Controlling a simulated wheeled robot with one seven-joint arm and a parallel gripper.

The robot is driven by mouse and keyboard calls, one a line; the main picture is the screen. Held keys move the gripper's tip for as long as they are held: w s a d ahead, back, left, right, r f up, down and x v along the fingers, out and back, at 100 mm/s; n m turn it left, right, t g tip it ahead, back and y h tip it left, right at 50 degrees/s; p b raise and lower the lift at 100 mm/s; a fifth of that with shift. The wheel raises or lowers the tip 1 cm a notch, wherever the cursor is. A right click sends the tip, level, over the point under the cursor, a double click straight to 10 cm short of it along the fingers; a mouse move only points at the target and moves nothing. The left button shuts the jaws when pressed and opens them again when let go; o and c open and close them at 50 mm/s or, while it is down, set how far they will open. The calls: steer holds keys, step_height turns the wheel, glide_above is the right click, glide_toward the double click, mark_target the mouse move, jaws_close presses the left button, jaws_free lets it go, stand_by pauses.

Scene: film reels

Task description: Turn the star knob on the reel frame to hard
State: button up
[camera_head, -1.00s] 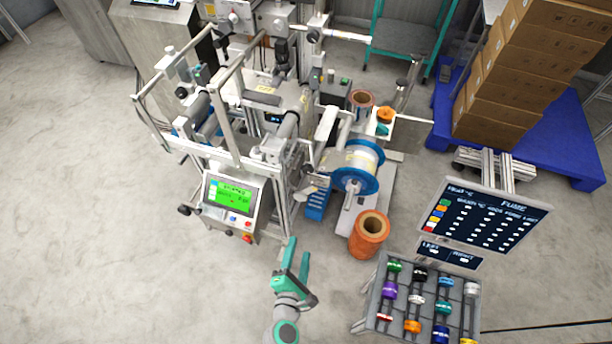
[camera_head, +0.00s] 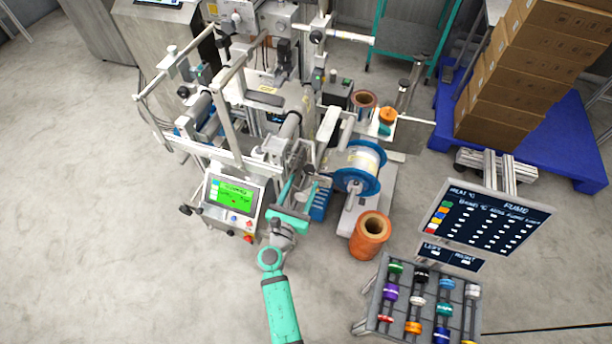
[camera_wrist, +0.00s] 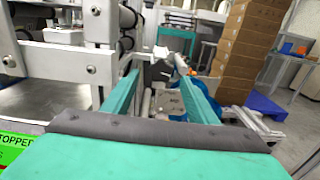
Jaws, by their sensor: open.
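The reel frame (camera_head: 245,150) is the grey metal machine left of centre in the head view. A small dark knob (camera_head: 308,169) shows at its right side, near the blue-flanged reel (camera_head: 360,166). I cannot tell at this size whether it is the star knob, or how it is set. My teal gripper (camera_head: 300,190) is at the front right of the frame, just below that knob in the picture, with empty jaws apart. In the wrist view my fingers (camera_wrist: 160,78) reach forward, with a grey metal bracket and rod (camera_wrist: 155,55) beyond them.
A control panel with a green screen (camera_head: 234,196) stands close left of my gripper. A rack of coloured spools (camera_head: 402,310) and stacked boxes (camera_head: 515,85) are farther right. Open floor lies front left.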

mark_target(308, 172)
steer(key=x, duration=0.2)
steer(key=shift+w+d, duration=0.25)
steer(key=shift+d, duration=0.05)
steer(key=shift+x, duration=0.8)
steer(key=shift+a, duration=0.1)
steer(key=c, duration=1.1)
